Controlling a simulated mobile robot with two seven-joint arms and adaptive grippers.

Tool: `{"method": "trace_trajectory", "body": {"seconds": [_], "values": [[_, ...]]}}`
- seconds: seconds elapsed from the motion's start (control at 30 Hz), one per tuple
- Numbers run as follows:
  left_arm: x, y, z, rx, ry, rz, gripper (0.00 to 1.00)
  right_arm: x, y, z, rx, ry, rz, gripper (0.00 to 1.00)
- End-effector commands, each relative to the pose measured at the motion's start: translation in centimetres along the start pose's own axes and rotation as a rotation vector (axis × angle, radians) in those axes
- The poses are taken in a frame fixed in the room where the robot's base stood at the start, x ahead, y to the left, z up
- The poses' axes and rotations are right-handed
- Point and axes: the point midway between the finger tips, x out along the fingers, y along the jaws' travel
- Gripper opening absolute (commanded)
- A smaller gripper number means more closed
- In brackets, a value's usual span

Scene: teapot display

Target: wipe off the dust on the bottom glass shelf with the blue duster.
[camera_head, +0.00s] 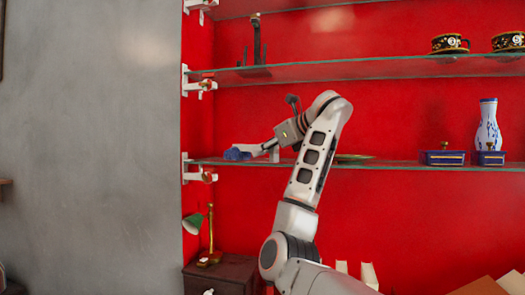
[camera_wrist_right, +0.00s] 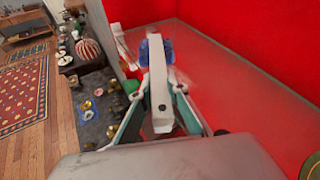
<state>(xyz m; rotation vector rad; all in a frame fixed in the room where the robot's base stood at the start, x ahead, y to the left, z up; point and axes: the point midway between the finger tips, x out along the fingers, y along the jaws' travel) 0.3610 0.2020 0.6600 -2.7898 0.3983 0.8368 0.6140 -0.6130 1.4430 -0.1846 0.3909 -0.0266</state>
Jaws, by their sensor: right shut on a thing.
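The blue duster (camera_head: 237,154) is at the left end of the bottom glass shelf (camera_head: 400,165), at shelf height. I cannot tell whether its head touches the glass. My right gripper (camera_head: 268,147) is shut on the duster, with its arm reaching up in front of the shelf. In the right wrist view, the duster's blue head (camera_wrist_right: 157,50) lies beyond the gripper (camera_wrist_right: 160,88), and its pale handle runs between the fingers. The glass shelf (camera_wrist_right: 225,85) there looks hazy; separate dust patches are hard to make out. My left gripper is not in view.
A blue-and-white vase (camera_head: 488,125) and blue boxes (camera_head: 442,158) stand at the shelf's right. A greenish plate (camera_head: 354,158) lies behind my arm. A middle glass shelf (camera_head: 350,69) hangs above.

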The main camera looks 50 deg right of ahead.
Motion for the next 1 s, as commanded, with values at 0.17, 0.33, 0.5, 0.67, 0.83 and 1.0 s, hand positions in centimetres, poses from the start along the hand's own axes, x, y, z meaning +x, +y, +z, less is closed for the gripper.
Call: {"method": "trace_trajectory", "body": {"seconds": [0.17, 0.33, 0.5, 0.67, 0.83, 1.0], "values": [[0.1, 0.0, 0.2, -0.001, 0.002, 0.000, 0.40, 0.2, 0.1, -0.4, 0.000, 0.000, 0.000, 0.00], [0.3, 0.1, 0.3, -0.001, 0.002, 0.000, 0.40, 0.3, 0.1, -0.7, 0.000, 0.000, 0.000, 0.00], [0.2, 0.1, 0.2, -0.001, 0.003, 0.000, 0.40, -0.2, -0.2, -0.8, 0.001, 0.000, -0.002, 0.00], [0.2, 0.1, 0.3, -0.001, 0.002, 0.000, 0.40, -1.3, -0.8, -1.3, 0.000, 0.000, -0.004, 0.00], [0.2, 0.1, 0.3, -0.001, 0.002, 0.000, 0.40, -2.2, -1.3, -1.8, 0.000, 0.001, -0.002, 0.00], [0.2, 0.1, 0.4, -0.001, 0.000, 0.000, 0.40, -2.6, -1.5, -2.0, 0.000, 0.000, 0.000, 0.00]]}}
